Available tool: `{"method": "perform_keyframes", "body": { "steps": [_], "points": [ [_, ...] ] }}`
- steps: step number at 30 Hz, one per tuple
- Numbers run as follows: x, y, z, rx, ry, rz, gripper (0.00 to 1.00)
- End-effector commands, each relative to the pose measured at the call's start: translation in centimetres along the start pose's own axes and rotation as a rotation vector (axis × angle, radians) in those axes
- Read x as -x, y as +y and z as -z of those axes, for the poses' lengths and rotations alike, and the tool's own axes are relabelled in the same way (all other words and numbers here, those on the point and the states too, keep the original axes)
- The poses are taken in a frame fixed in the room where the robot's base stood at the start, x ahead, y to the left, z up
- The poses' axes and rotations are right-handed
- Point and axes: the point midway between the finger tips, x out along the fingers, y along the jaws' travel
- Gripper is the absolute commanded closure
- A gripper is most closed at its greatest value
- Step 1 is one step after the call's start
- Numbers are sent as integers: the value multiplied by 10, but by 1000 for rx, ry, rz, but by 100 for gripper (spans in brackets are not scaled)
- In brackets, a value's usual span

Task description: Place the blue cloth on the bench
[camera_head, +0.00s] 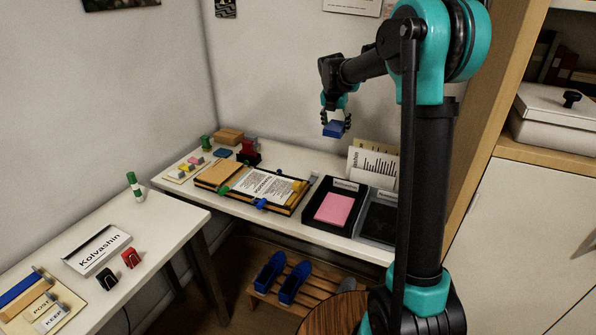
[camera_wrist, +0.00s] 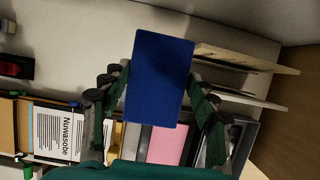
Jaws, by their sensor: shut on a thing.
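My gripper (camera_head: 336,121) is shut on a flat blue rectangle, which I take as the blue cloth (camera_head: 334,131), and holds it in the air above the back desk. In the wrist view the cloth (camera_wrist: 160,80) sits between the two fingers (camera_wrist: 158,100), its broad face towards the camera. A low wooden slatted bench (camera_head: 316,287) stands on the floor under the back desk. A pair of blue shoes (camera_head: 292,282) rests on its left part. My arm hides some of its right side.
The back desk (camera_head: 168,182) carries a clipboard (camera_head: 262,186), a black tray with pink paper (camera_head: 334,208), standing papers (camera_head: 372,160) and a small flat blue item (camera_head: 222,153). The left desk (camera_head: 170,222) holds a name sign (camera_head: 97,249). A wooden stool (camera_head: 330,315) stands in front of the bench.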

Motion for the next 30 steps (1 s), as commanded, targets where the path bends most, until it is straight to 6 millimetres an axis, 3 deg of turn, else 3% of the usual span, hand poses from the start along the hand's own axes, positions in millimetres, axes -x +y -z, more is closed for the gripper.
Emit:
{"method": "perform_keyframes", "body": {
  "steps": [5,18,30],
  "points": [
    [-28,0,12,-1,-4,0,68],
    [-125,0,51,-2,-3,0,68],
    [-159,0,65,-2,-2,0,68]
  ]
}}
